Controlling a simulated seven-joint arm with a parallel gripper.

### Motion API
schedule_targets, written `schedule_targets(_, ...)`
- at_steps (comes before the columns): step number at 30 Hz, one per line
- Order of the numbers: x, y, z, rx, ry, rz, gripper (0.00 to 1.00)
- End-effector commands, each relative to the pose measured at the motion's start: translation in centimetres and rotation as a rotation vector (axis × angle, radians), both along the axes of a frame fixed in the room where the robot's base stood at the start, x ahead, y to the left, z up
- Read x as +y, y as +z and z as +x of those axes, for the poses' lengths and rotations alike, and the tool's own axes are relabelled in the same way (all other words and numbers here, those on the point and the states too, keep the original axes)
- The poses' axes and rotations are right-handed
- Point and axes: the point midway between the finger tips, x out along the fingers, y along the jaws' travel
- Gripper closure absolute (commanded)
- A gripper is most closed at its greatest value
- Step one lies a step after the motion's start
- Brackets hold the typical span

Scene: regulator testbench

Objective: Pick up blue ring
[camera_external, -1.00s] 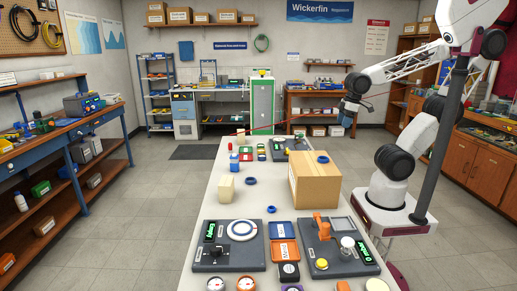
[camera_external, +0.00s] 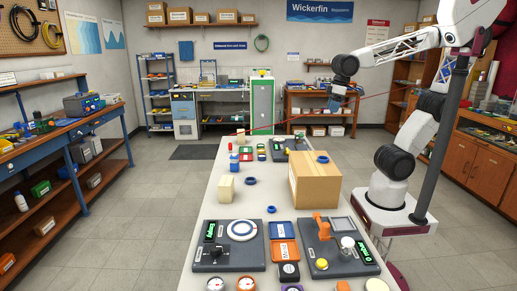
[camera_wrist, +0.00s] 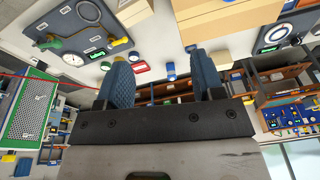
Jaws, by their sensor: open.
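Blue rings show in the external view. One (camera_external: 250,181) lies flat on the white table right of a cream block, a smaller one (camera_external: 271,209) lies nearer the camera, and one (camera_external: 322,158) is on top of the cardboard box (camera_external: 318,188). I cannot tell which ring is meant. My gripper (camera_external: 337,97) is in the air beyond the box, well above the table and apart from every ring. In the wrist view its two blue ridged fingers (camera_wrist: 160,75) are spread, with nothing held between them.
The cream block (camera_external: 225,188) stands near the table's left edge. Dark panels with dials and knobs, one on the left (camera_external: 230,258) and one on the right (camera_external: 338,252), fill the table's near end. The cardboard box is a tall obstacle by the right edge.

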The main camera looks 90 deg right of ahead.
Motion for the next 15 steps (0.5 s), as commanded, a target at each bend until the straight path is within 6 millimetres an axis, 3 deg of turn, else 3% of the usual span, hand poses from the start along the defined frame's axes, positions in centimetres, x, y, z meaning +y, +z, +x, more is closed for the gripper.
schedule_targets(15, 8.1, 1.7, 13.1, 0.086, -0.288, 0.057, 0.38)
